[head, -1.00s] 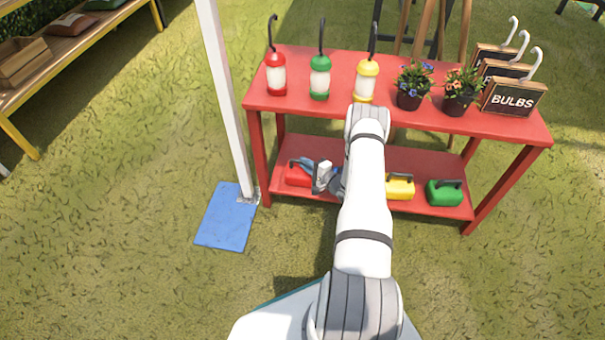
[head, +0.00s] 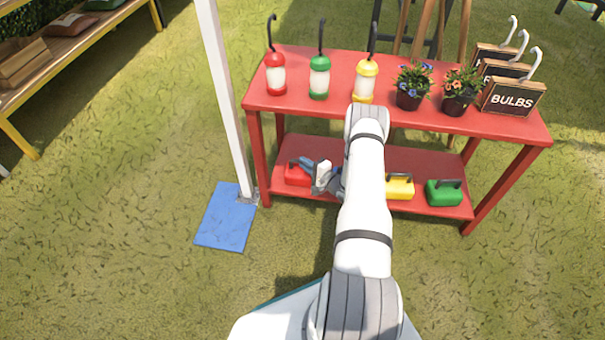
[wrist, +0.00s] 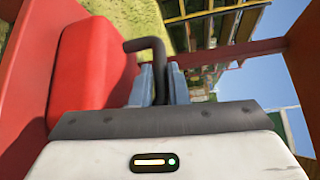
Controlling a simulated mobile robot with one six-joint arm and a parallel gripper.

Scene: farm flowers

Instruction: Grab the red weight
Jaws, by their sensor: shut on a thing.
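The red weight (head: 297,176) is a block with a dark handle, on the lower shelf of the red table (head: 295,117) at its left end. In the wrist view the red weight (wrist: 95,72) fills the left side, and its dark handle (wrist: 160,50) rises between my fingers. My gripper (head: 309,166) reaches it from the right, low under the tabletop. In the wrist view the blue-grey fingers of my gripper (wrist: 160,85) are shut on the handle. The weight appears to rest on the shelf.
A yellow weight (head: 400,188) and a green weight (head: 445,193) stand to the right on the lower shelf. Above are lanterns (head: 319,77), potted flowers (head: 411,88) and signs (head: 513,97). A white post (head: 226,100) on a blue base plate (head: 226,217) stands at the left.

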